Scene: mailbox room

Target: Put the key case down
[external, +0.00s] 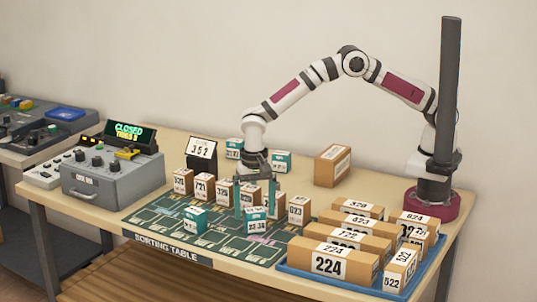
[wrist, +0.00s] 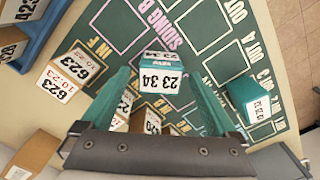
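Several teal-and-white boxes are in view, and I cannot tell for sure which thing is the key case. One teal box labelled 23 34 (external: 257,226) is at the middle of the sorting table. It also shows in the wrist view (wrist: 161,80), between and just beyond the fingertips. My gripper (external: 256,200) points down at this box, its teal fingers on either side. In the wrist view the fingers (wrist: 156,72) are spread, with a gap left of the box. Another teal box (external: 192,220) stands to the left on the green mat (external: 150,222).
A blue tray (external: 330,283) of larger parcels is at the front right. A grey console (external: 112,182) stands at the left. Printed mat slots in front are bare.

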